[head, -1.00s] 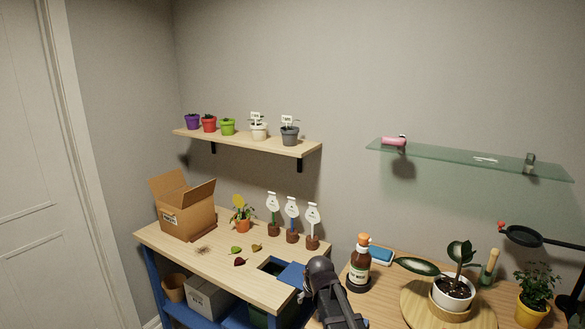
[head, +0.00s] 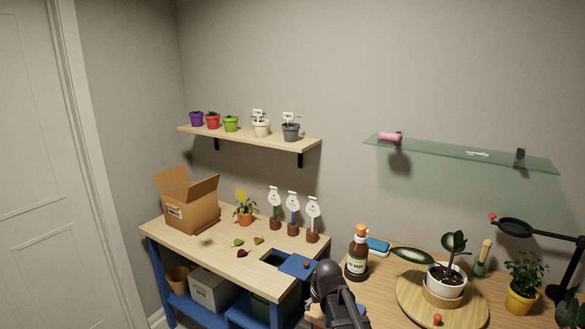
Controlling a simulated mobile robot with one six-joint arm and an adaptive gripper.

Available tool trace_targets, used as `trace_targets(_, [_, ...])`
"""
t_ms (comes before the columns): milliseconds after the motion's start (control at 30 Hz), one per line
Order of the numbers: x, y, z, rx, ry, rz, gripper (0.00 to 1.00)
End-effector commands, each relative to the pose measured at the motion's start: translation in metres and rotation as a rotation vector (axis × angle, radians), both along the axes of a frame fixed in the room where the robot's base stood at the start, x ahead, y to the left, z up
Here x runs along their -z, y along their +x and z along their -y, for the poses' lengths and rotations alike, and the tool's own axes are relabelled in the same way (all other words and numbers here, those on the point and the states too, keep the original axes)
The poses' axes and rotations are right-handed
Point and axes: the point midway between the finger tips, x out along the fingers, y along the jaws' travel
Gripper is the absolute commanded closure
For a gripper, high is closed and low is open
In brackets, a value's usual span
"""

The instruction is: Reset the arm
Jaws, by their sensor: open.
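A dark section of my arm (head: 334,292) rises from the bottom edge in the head view, between the left workbench and the right table.
The workbench (head: 180,238) holds a cardboard box (head: 187,207), leaves, a potted plant and tags beside a blue flap (head: 298,264). Right of my arm stand a brown bottle (head: 357,254) and a potted plant (head: 446,274) on a wooden disc (head: 411,301). Shelves hang above.

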Motion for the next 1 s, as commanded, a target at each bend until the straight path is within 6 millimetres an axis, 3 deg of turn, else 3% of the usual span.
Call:
trace_targets(267, [0.004, -0.051, 0.033, 0.06, -0.013, -0.096, 0.27])
trace_targets(633, [0.009, -0.152, 0.086, 0.182, -0.036, -0.295, 0.27])
trace_targets(800, [0.009, -0.168, 0.092, 0.204, -0.039, -0.333, 0.27])
trace_targets(1000, [0.009, -0.167, 0.093, 0.205, -0.039, -0.336, 0.27])
